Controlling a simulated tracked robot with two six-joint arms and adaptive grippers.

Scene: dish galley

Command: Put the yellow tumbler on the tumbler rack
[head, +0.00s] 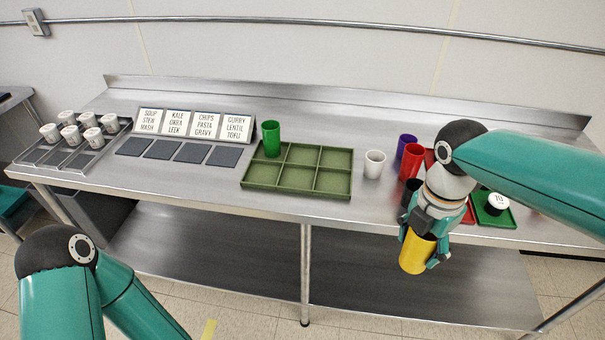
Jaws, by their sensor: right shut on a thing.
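The yellow tumbler (414,256) is in my right gripper (421,247), whose fingers are closed around it. It hangs in front of the steel table's front edge, at the right, with its upper part partly covered by the gripper. The tumbler rack (298,177) is the green tray with two rows of compartments at the table's middle. A green tumbler (271,139) stands upright in its back left compartment; the other compartments look empty. My left gripper is out of view; only part of that arm shows at the lower left.
A white cup (375,163) stands just right of the rack. Purple (406,144) and red (411,160) tumblers and a dark cup stand near my right arm. A green tray with a black-and-white round item (496,203) lies right. Label cards (193,124) and a cup tray are left.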

